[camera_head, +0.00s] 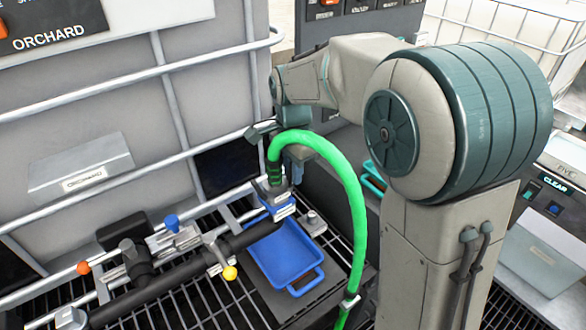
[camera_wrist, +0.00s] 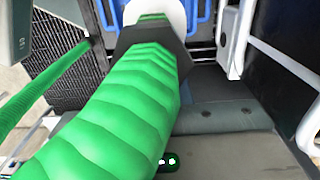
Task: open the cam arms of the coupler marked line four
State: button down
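A coupler (camera_head: 272,188) with a dark grey body and blue lower part stands at the right end of the black manifold pipe. A bright green ribbed hose (camera_head: 352,195) arches up from its top; its label is too small to read. In the wrist view the green hose (camera_wrist: 115,115) fills the centre, ending in a dark angular collar (camera_wrist: 155,45) with a pale part beyond. The cam arms cannot be made out clearly. My gripper (camera_head: 297,156) is just above and beside the coupler, partly behind the hose. I cannot tell its finger opening or whether it touches anything.
The pipe (camera_head: 185,272) carries valves with orange, blue and yellow knobs (camera_head: 229,273). White cage bars (camera_head: 110,82) front the pale tote marked ORCHARD at left. The hose hangs down close to my arm.

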jog(key=shift+d, duration=0.1)
jog(key=shift+w+d+f+g+y+p, duration=0.25)
jog(key=shift+f+g+y+p, duration=0.25)
jog(key=shift+g+y+p, duration=0.85)
jog(key=shift+w+d+f+g+y+p, duration=0.2)
jog(key=shift+d+f+g+y+p, duration=0.4)
jog(key=shift+y, duration=1.3)
jog(key=shift+w+d+f+g+y+p, duration=0.1)
jog(key=shift+w+f+g+y+p, duration=0.2)
jog(key=shift+g+y+p, duration=0.95)
jog(key=shift+s+f+y, duration=0.1)
jog(key=shift+y, duration=0.5)
jog(key=c, duration=1.3)
grip_release()
jog(key=b+v, duration=0.2)
jog(key=v, duration=1.1)
jog(key=shift+w+d, duration=0.15)
jog(key=shift+w, duration=0.25)
